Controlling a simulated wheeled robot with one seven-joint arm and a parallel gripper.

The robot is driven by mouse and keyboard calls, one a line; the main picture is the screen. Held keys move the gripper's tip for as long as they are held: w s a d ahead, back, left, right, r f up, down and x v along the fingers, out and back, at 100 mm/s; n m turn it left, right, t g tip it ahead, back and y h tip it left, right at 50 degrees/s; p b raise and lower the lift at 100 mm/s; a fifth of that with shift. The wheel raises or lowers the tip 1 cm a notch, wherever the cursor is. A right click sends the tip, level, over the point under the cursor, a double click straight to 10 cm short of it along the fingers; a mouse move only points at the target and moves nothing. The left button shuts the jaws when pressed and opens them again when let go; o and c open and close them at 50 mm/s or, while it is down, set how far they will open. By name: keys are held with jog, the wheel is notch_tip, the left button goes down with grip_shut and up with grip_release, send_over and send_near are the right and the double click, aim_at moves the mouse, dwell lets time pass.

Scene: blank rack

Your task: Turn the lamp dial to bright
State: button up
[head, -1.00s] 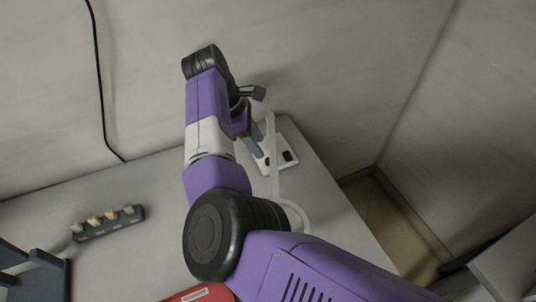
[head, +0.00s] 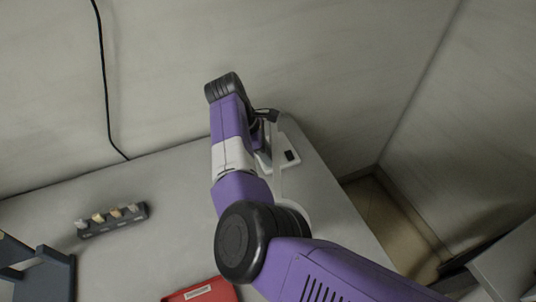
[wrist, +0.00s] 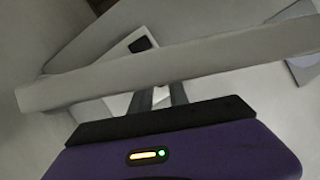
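The lamp's white base (head: 292,163) stands at the back right of the table, with a black square on top. In the wrist view the base (wrist: 118,102) and square (wrist: 140,44) lie beyond a pale bar (wrist: 200,62), which looks like the lamp's arm and crosses in front of my fingers. My gripper (wrist: 161,97) points down at the base. Its two grey fingers stand a little apart, but the bar hides their tips, so I cannot tell if they hold anything. The dial cannot be made out. In the head view my arm covers most of the gripper.
A dark strip (head: 113,222) with several small pegs lies on the table's left. A red box (head: 203,291) is at the front edge, and a dark blue-grey rack (head: 52,272) at the front left. A black cable (head: 104,80) hangs down the wall. The table's middle (head: 170,215) is clear.

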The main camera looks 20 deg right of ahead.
jog(key=shift+s+a+r+n+t+p, duration=0.1)
jog(key=shift+r+n+t+p, duration=0.2)
jog(key=shift+n+p, duration=0.65)
grip_shut()
jog(key=shift+f+n+t+p, duration=0.25)
jog(key=shift+n+t+p, duration=0.05)
jog(key=shift+n+p, duration=0.35)
jog(key=o, duration=0.9)
grip_release()
jog(key=shift+c, duration=0.2)
jog(key=shift+r, duration=0.1)
jog(key=b+v, duration=0.1)
jog(key=v, duration=0.6)
jog(key=shift+a+r, duration=0.2)
jog(key=shift+r, duration=0.05)
